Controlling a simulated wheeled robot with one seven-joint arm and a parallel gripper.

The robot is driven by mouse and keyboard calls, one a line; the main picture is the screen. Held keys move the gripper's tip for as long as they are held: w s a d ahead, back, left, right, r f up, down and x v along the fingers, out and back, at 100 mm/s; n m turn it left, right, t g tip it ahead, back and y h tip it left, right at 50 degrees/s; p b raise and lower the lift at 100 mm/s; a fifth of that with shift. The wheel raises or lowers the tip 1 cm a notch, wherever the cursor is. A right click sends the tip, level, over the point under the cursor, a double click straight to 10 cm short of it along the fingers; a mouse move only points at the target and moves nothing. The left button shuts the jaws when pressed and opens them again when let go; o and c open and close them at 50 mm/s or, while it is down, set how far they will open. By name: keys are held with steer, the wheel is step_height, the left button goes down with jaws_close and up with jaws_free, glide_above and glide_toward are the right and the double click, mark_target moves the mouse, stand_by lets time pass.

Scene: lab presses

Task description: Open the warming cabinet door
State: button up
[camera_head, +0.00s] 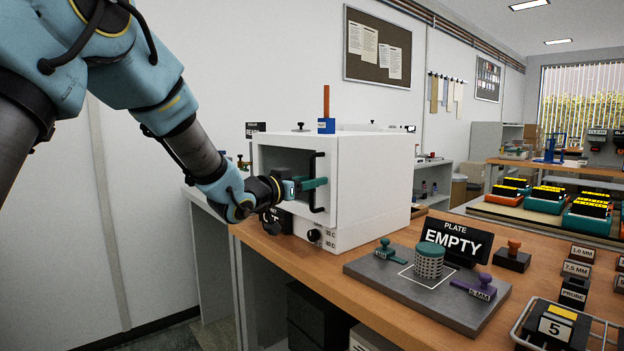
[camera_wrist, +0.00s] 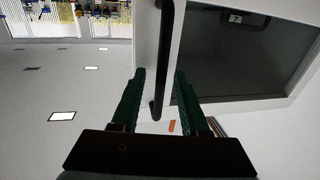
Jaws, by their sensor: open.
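The white warming cabinet (camera_head: 375,185) stands on the wooden bench. Its door (camera_head: 285,160) has a dark window and looks closed. The black vertical door handle (camera_head: 313,207) is at the door's right side. My gripper (camera_head: 320,183), with green fingers, reaches in from the left at the handle. In the wrist view my gripper (camera_wrist: 160,72) is open, with the handle (camera_wrist: 165,35) running between its two fingers. I see a gap on both sides of the bar, and nothing is clamped. The dark window (camera_wrist: 240,60) fills the right of that view.
A blue block with an orange post (camera_head: 326,125) stands on top of the cabinet. A grey plate (camera_head: 365,270) with a green-capped cylinder (camera_head: 429,262) and an "EMPTY" sign (camera_head: 452,240) lies to the right in front.

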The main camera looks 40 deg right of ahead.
steer(key=shift+d, duration=0.25)
jaws_close()
stand_by(1.4)
